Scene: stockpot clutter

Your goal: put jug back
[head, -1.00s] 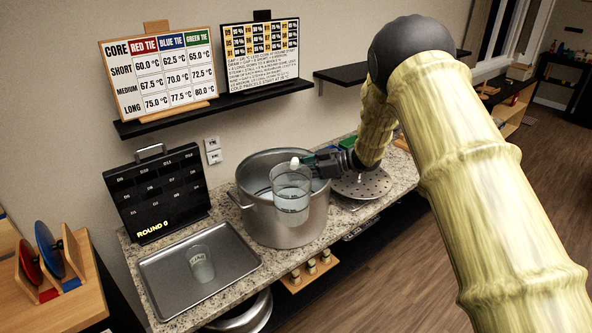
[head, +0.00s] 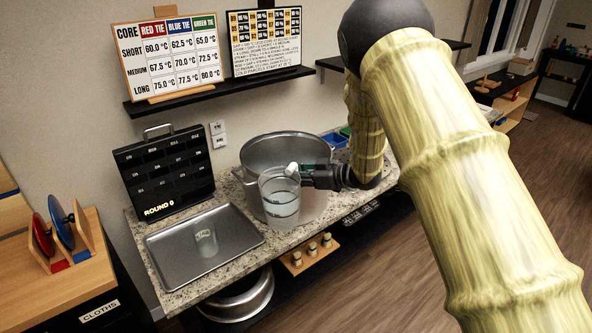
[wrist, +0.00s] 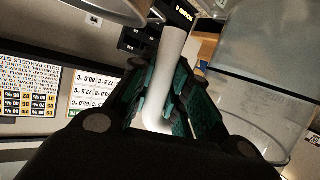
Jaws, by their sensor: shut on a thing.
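The clear jug (head: 280,203) with dark measuring marks hangs upright in front of the large steel stockpot (head: 290,152), overlapping its front in the head view. My gripper (head: 296,172) is shut on the jug's white handle at its upper right side. In the wrist view the white handle (wrist: 166,75) runs between the green-padded fingers of my gripper (wrist: 165,100), and the jug's clear wall (wrist: 262,85) fills the right side. I cannot tell whether the jug's base touches the counter edge.
A steel tray (head: 180,262) with a small clear beaker (head: 206,241) lies left of the pot on the granite counter (head: 262,246). A black display board (head: 165,172) stands behind the tray. Small bottles on a wooden rack (head: 310,256) sit below the counter's front.

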